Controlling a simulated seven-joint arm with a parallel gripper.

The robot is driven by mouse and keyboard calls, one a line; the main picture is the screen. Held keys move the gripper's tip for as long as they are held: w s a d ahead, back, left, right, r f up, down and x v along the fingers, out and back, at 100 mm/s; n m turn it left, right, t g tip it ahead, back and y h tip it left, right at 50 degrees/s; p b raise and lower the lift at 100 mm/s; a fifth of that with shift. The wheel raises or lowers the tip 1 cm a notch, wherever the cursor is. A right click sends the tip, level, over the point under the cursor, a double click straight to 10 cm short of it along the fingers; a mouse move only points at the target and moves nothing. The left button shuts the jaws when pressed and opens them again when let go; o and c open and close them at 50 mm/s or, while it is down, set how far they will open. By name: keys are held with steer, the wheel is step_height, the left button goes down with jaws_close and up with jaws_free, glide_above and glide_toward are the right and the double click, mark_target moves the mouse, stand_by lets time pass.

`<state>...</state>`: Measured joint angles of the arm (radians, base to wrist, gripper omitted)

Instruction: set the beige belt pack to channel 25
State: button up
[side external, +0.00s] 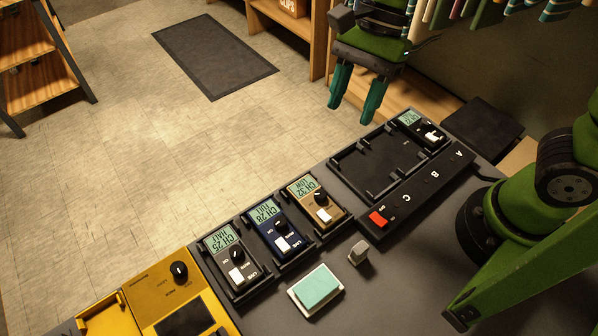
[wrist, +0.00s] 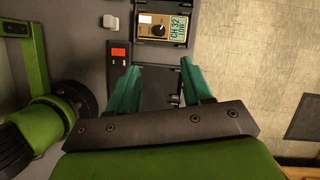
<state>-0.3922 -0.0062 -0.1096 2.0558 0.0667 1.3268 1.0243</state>
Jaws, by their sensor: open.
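The beige belt pack (side external: 327,212) sits in a dark cradle in the row, with a green display, a black knob and a white switch. Its display reads CH 32 LOW, upside down in the side view. In the wrist view the beige pack (wrist: 149,31) lies at the top, beyond my fingertips. My gripper (side external: 350,114) is open and empty, raised above the far end of the row. In the wrist view its teal fingers (wrist: 160,66) stand apart over an empty cradle, with nothing between them.
A blue pack (side external: 271,230) reads CH 28 and a dark grey pack (side external: 229,262) reads CH 25. Another pack (side external: 421,127) sits at the far end beyond an empty cradle (side external: 378,165). A red switch (side external: 378,218), grey block (side external: 359,252) and teal-topped pad (side external: 316,288) are nearby.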

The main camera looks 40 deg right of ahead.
mark_target(321, 193)
steer(key=x, duration=1.6)
steer(key=shift+f, duration=0.25)
jaws_close()
